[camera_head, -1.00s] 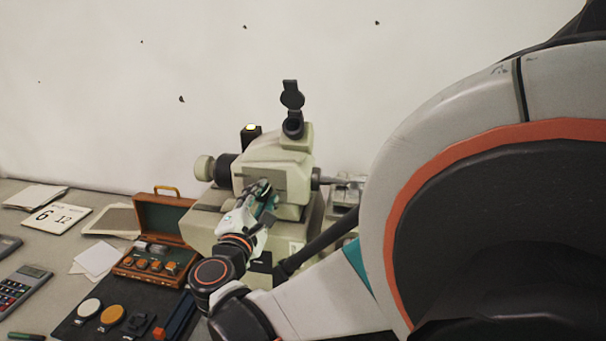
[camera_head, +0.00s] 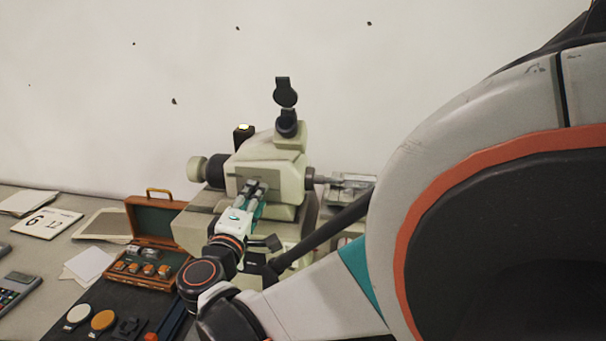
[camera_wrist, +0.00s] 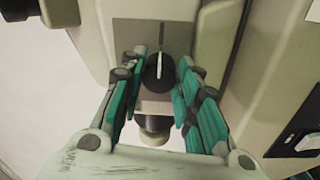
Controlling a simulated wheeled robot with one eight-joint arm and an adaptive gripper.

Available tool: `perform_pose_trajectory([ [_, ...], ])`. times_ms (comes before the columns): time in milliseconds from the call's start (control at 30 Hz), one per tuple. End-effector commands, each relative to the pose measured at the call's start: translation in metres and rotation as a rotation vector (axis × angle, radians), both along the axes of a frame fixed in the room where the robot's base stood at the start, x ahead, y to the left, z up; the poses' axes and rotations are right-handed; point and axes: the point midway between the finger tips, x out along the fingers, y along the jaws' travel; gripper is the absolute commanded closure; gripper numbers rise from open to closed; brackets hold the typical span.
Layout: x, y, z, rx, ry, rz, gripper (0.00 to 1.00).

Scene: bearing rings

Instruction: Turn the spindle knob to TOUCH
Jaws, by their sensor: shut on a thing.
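The spindle knob (camera_wrist: 154,76) is dark with a pale pointer bar, on a grey plate (camera_wrist: 125,38) on the front of the pale green grinding machine (camera_head: 281,157). In the wrist view the bar stands close to upright in the picture. My gripper (camera_wrist: 160,72) has its teal-sided fingers on either side of the knob and is shut on it. In the head view my gripper (camera_head: 256,186) is against the machine's front and hides most of the knob. Any lettering on the plate, including TOUCH, is too small or hidden to read.
An open wooden case (camera_head: 148,245) with small orange-topped parts stands left of the machine. A dark mat (camera_head: 105,296) with round discs lies in front of it. My own arm covers the right side.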

Motion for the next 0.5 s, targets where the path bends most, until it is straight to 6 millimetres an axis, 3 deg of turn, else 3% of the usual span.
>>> perform_pose_trajectory([
  [500,-0.0007,-0.0012,-0.002,0.033,0.001,-0.002,0.94],
])
